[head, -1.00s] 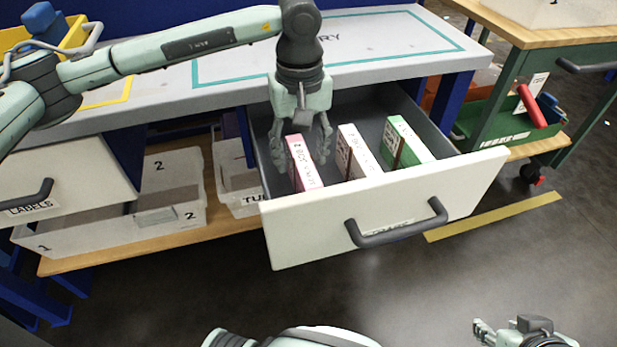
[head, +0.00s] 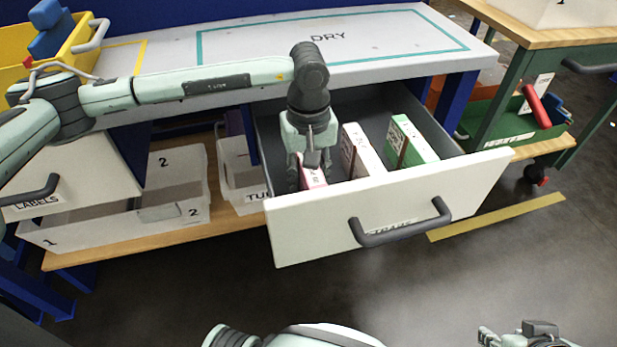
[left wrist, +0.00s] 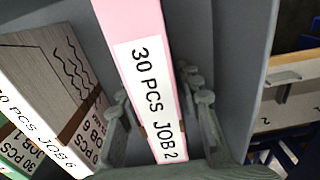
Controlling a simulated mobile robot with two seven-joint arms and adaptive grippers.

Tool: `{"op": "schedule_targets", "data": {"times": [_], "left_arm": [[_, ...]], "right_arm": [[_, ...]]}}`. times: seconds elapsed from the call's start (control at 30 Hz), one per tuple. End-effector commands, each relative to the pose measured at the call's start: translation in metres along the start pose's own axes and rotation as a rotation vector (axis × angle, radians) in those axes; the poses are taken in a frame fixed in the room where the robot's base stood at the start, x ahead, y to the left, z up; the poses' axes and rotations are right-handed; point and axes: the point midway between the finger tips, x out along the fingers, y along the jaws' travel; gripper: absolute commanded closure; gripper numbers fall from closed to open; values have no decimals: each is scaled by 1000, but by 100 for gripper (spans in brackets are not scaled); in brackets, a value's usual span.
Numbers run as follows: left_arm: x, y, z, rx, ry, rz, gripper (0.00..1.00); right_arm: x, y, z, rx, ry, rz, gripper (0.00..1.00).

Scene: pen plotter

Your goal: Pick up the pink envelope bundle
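The pink envelope bundle (head: 314,179) stands on edge at the left of the open drawer (head: 390,205). It fills the middle of the left wrist view (left wrist: 148,85), with a white label reading "30 PCS JOB 2". My left gripper (head: 308,172) is down in the drawer over the bundle and hides much of it in the head view. Its fingers are open, one on each side of the bundle; firm contact does not show. My right gripper (head: 487,336) is at the bottom right, away from the drawer, too small to tell open or shut.
A white bundle (head: 364,150) and a green bundle (head: 412,140) stand to the right in the same drawer. The drawer's front panel and handle (head: 400,222) stick out toward me. The bench top (head: 400,40) marked "DRY" lies above and behind.

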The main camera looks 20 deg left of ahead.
Motion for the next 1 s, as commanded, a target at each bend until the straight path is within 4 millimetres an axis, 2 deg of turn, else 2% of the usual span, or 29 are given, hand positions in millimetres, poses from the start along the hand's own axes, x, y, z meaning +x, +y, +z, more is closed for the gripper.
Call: {"op": "schedule_targets", "data": {"times": [0.03, 0.23, 0.67, 0.87, 1.0], "left_arm": [[0, 0, 0, 0, 0, 0, 76], [0, 0, 0, 0, 0, 0, 100], [-7, 0, -1, 0, 2, 2, 100], [-33, 1, -1, 1, 4, 4, 100], [-69, 1, -1, 1, 5, 5, 100]], "right_arm": [[0, 0, 0, 0, 0, 0, 60], [0, 0, 0, -1, 1, 0, 60], [0, 0, 0, -1, 1, 0, 60], [-1, 0, 2, 0, -8, 1, 60], [-1, 2, 4, 1, -17, 4, 60]]}}
